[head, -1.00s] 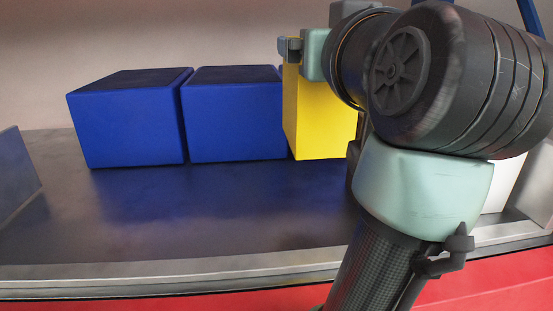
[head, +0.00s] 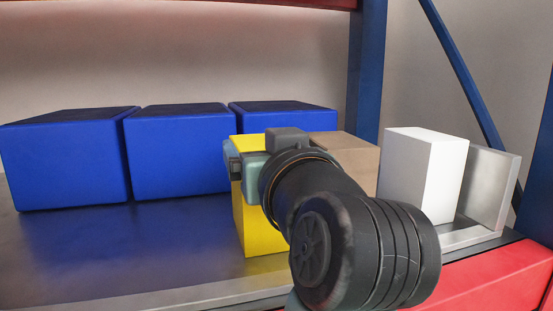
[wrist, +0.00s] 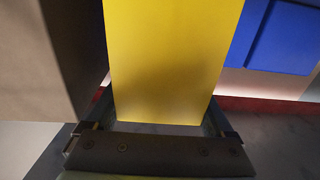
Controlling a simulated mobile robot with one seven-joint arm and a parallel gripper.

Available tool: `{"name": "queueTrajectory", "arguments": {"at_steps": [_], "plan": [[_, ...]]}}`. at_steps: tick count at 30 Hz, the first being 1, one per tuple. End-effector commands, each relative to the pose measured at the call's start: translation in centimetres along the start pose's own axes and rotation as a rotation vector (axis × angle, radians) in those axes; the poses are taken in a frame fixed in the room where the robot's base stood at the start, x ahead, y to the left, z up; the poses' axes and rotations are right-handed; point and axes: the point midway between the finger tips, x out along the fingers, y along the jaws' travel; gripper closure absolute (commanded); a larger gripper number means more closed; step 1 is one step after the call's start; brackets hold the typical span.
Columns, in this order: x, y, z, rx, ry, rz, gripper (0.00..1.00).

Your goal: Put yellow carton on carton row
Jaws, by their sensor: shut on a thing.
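The yellow carton (head: 252,225) is upright in my gripper, at the middle of the head view, near the shelf's front. It fills the middle of the wrist view (wrist: 170,55). My gripper (wrist: 157,112) is shut on it, with a finger on each side. In the head view my wrist hides much of its right side. Whether its base touches the shelf I cannot tell. A row of blue cartons (head: 178,155) stands behind and to the left. A tan carton (head: 350,155) is just right of the yellow one, partly hidden by my arm. A white carton (head: 420,175) stands farther right.
The dark shelf surface (head: 120,240) is clear in front of the blue cartons. A metal end plate (head: 490,190) stands right of the white carton. A blue upright post (head: 368,70) rises behind, and a red beam (head: 490,290) runs along the front.

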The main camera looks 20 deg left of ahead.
Motion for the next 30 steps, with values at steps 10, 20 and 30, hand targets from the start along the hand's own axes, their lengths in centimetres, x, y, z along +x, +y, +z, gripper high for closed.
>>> {"name": "queueTrajectory", "arguments": {"at_steps": [10, 20, 30], "plan": [[0.0, 0.0, 0.1, 0.000, 0.001, 0.000, 0.02], [0.0, 0.0, -0.4, 0.000, 0.002, 0.000, 0.00], [-6.4, 0.1, 0.1, -0.004, 0.008, 0.006, 0.00]]}}
